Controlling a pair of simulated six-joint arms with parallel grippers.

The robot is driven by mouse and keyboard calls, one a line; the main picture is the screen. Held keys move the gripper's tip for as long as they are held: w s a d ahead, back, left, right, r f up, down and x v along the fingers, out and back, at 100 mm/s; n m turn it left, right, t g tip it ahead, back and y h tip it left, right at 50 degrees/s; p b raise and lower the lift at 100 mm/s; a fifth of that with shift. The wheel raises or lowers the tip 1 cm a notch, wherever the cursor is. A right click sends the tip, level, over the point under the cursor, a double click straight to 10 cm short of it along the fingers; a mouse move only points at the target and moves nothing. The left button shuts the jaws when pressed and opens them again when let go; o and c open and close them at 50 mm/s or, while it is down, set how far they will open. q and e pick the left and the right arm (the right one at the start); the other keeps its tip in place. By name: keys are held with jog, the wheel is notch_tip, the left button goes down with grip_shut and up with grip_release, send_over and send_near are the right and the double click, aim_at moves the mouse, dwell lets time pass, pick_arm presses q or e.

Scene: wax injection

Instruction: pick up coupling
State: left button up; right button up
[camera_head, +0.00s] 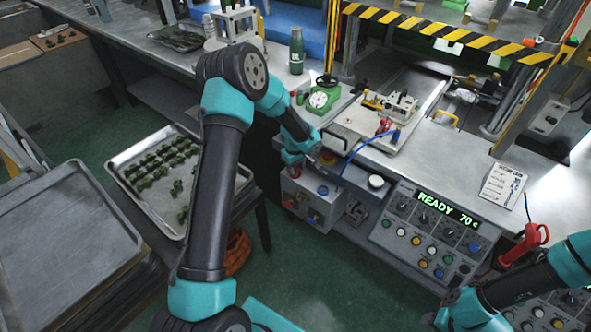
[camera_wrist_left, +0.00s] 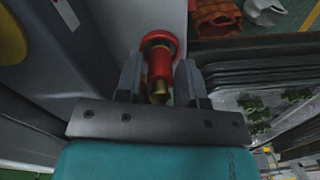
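The red coupling with a brass-coloured tip (camera_wrist_left: 160,67) sits between the two fingers of my left gripper (camera_wrist_left: 160,83) in the left wrist view. Its round red collar lies beyond the fingertips, against a pale surface. The fingers are very close to its sides; I cannot tell whether they touch it. In the head view my left gripper (camera_head: 296,170) is small and partly hidden at the upper left of a grey control box, with a speck of red beside it. My right arm enters at the bottom right; its fingers are not visible.
The control box (camera_head: 311,205) stands beside a panel reading "READY 70 c" (camera_head: 448,208). A blue hose (camera_head: 367,146) runs over the bench. A metal tray (camera_head: 112,166) holds several green pieces at left. A green gauge device (camera_head: 320,99) stands behind my left wrist.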

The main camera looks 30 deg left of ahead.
pick_arm(q)
grip_shut()
jog(key=shift+r, duration=0.15)
jog(key=shift+r, duration=0.55)
jog(key=shift+s+d+r, duration=0.1)
jog(key=shift+s+r, duration=0.05)
jog(key=shift+r, duration=0.45)
jog(key=shift+s+d+r, duration=0.1)
jog(key=shift+s+r, duration=0.05)
jog(key=shift+r, duration=0.4)
jog(key=s+d+r, duration=0.1)
jog(key=s+d, duration=0.7)
jog(key=s, duration=0.5)
jog(key=shift+r, duration=0.2)
